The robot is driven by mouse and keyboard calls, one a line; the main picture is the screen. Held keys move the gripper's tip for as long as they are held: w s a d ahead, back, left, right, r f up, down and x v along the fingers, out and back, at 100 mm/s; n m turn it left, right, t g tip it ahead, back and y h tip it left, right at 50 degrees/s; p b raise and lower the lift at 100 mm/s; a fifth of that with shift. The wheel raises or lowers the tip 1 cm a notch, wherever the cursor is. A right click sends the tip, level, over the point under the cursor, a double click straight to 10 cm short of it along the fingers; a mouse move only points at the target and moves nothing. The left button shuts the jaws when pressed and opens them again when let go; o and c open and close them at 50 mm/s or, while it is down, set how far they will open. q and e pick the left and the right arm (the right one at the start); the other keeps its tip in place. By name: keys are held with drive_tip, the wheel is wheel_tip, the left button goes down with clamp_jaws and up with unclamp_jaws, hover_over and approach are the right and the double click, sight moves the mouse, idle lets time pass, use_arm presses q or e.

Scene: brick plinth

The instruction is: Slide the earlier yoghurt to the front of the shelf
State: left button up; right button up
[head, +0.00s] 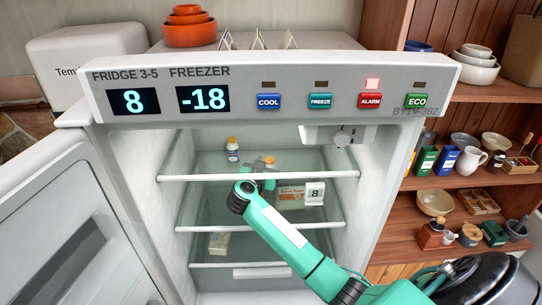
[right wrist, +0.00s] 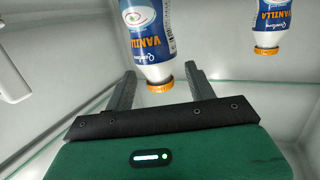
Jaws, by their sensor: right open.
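Two white and blue vanilla yoghurt bottles with orange caps are on the fridge's top shelf (head: 240,177). One yoghurt (head: 233,150) stands at the left in the head view and appears at the upper right in the right wrist view (right wrist: 272,18). The other yoghurt (right wrist: 148,32) is near my right gripper and mostly hidden by it in the head view. My right gripper (head: 265,162) is open, and its fingers lie either side of this bottle's cap in the wrist view (right wrist: 160,70). I cannot tell whether they touch it. No dates are readable. My left gripper is out of view.
The open fridge door (head: 60,225) stands at the left. The control panel (head: 270,90) overhangs the opening, and a dial housing (head: 325,135) hangs at the upper right. A brown pack (head: 290,196) and a card reading 8 (head: 315,193) are below. A carton (head: 219,243) sits lower left.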

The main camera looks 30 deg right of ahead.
drive_tip(key=shift+p+x, duration=0.35)
drive_tip(key=shift+x, duration=1.35)
drive_tip(key=shift+c, duration=0.5)
drive_tip(key=c, duration=1)
